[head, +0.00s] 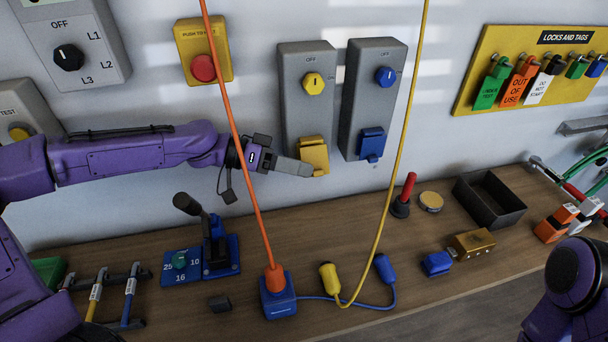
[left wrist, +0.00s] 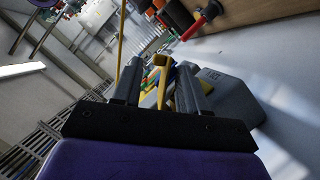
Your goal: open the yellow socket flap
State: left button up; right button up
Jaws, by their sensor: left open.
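The yellow socket flap (head: 314,152) is at the bottom of the left grey switch box (head: 294,112), below a yellow knob (head: 313,83). It hangs down over the socket and looks closed, like the blue flap beside it. My left gripper (head: 309,172) comes in from the left, with its fingertips at the lower edge of the yellow flap. In the left wrist view the fingers (left wrist: 160,68) are apart, with a yellow part of the flap (left wrist: 163,70) showing between them. I cannot tell whether they touch it. My right gripper is out of view.
The right grey box with a blue flap (head: 371,144) is close by. An orange cable (head: 238,130) hangs in front of my left arm, and a yellow cable (head: 405,150) hangs to the right. The bench (head: 330,225) below holds plugs, a black tray (head: 489,199) and a padlock.

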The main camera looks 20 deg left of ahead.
pick_arm(q)
jog(key=shift+x, duration=0.9)
grip_shut()
